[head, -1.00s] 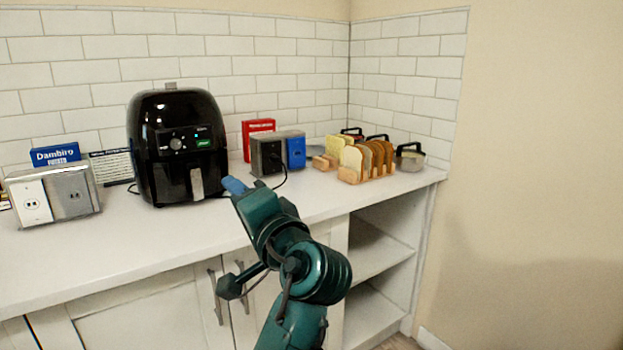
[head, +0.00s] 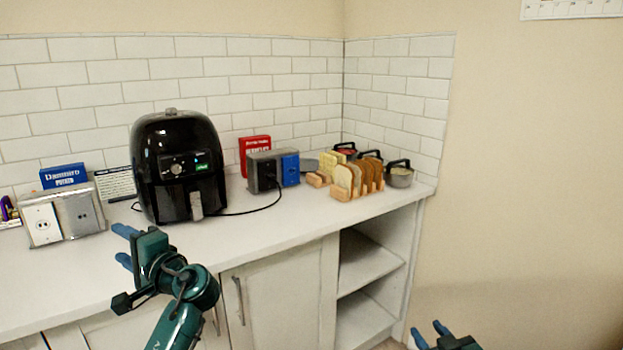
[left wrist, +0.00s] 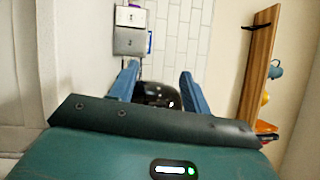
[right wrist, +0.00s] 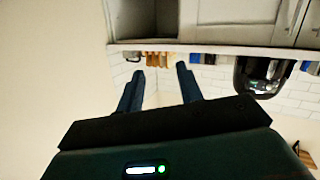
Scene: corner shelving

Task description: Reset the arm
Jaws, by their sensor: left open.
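My left gripper (head: 123,246) is at the front edge of the counter in the head view, below the air fryer. Its two blue fingers are spread with nothing between them; the left wrist view (left wrist: 159,70) also shows them apart. My right gripper (head: 429,332) is low at the right in the head view, in front of the shelving and wall. Its fingers are apart and empty in the right wrist view (right wrist: 160,70). The black air fryer (head: 180,165) stands on the counter, clear of both grippers.
The white counter (head: 260,225) holds a grey and blue outlet box (head: 262,172), a toast rack (head: 358,180), pots (head: 400,175) and a silver outlet box (head: 62,215). A black cord runs between the air fryer and outlet box. Open shelves (head: 365,262) are below.

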